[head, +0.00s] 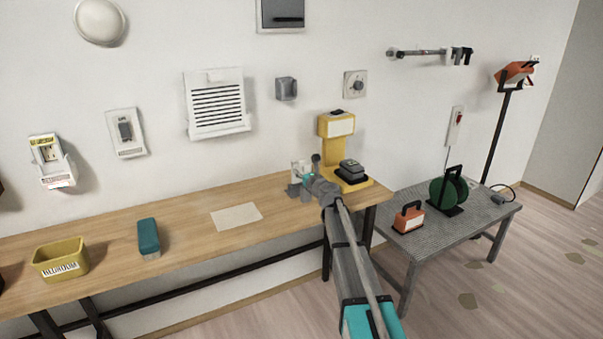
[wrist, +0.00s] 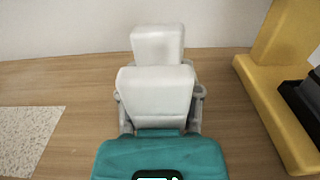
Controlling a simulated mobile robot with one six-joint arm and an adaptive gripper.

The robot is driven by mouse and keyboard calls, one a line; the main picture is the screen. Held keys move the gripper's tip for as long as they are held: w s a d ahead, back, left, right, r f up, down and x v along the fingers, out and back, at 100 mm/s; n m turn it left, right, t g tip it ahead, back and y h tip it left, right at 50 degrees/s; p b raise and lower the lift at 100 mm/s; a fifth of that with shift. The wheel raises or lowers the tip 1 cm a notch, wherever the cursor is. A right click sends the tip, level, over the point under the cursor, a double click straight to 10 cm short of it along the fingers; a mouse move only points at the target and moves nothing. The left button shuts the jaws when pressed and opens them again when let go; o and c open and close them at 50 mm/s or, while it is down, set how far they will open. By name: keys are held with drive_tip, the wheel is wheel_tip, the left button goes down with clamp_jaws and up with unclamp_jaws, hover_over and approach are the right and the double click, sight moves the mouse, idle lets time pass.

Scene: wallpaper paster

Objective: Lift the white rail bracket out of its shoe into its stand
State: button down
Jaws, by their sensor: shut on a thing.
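A white blocky piece, which I take to be the rail bracket (wrist: 156,92), sits between the fingers of my gripper (wrist: 160,97) in the wrist view. My gripper is shut on it, one grey finger at each side. A second white block (wrist: 157,44) shows just behind it; I cannot tell whether it is part of the same piece. In the head view, my gripper (head: 302,188) is over the back right of the wooden table, with the white piece (head: 299,169) partly hidden by it. I cannot make out the shoe or the stand for certain, nor whether the piece touches the table.
A yellow machine (head: 336,150) with a dark part stands close to the right of my gripper. A pale sheet (head: 236,216) lies flat to the left on the wooden table (head: 190,219). Farther left are a teal block (head: 148,236) and a yellow bin (head: 60,260).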

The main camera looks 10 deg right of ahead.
drive_tip(key=shift+f+b, duration=1.7)
drive_tip(key=shift+f, duration=0.05)
drive_tip(key=shift+c, duration=1)
unclamp_jaws()
drive_tip(key=shift+s, duration=0.1)
drive_tip(key=v, duration=1.2)
